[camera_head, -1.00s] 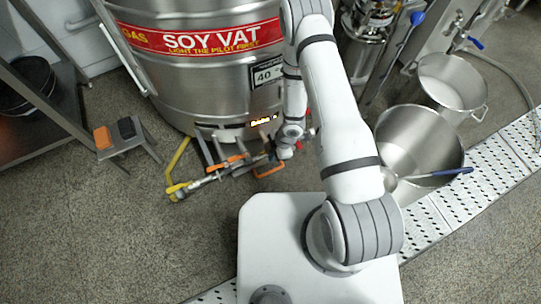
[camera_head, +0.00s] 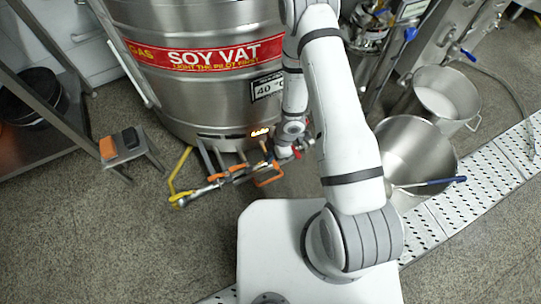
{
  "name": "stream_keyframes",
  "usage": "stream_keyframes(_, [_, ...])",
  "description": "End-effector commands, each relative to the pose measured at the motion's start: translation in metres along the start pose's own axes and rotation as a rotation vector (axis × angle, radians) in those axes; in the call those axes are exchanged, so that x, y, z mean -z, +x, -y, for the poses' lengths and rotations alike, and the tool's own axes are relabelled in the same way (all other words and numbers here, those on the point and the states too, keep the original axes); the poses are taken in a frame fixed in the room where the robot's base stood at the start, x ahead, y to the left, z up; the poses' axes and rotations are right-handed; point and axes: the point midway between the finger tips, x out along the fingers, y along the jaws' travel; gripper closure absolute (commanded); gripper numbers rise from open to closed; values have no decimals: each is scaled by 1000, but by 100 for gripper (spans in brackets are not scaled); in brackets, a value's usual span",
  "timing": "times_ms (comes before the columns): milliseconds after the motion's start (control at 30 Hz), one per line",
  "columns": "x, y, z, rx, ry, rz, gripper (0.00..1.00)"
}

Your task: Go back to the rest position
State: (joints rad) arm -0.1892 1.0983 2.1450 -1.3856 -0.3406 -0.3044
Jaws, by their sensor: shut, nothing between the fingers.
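The wrist of my arm hangs in front of the lower right of the steel soy vat (camera_head: 200,100). My gripper (camera_head: 272,154) is at its end, small and partly hidden, among the burner fittings; it is shut and holds nothing that I can see. Below the vat are a yellow gas pipe (camera_head: 177,172), several orange-handled valves or levers (camera_head: 237,168), a metal fitting with a yellow end (camera_head: 185,201) and a red handle (camera_head: 308,142). An orange glow (camera_head: 260,132) shows in a slot at the vat's base.
A small stand (camera_head: 133,150) with an orange and a black block is at the left, beside a steel shelf (camera_head: 50,60). Two steel pots (camera_head: 415,140) (camera_head: 447,92) stand at the right by a perforated floor channel (camera_head: 480,185). The floor at lower left is clear.

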Motion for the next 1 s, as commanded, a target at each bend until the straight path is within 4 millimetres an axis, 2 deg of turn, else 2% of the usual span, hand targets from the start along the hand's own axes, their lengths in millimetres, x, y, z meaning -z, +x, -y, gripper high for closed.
stream_keyframes(467, [0, 0, 0, -1, 1, 0, 100])
stream_keyframes(567, [-1, -18, -10, -27, 23, 23, 100])
stream_keyframes(667, [-5, -60, -30, -88, 88, 86, 100])
stream_keyframes(833, [-15, -166, -63, -231, 282, 222, 100])
stream_keyframes(1000, [-20, -273, -72, -358, 508, 326, 100])
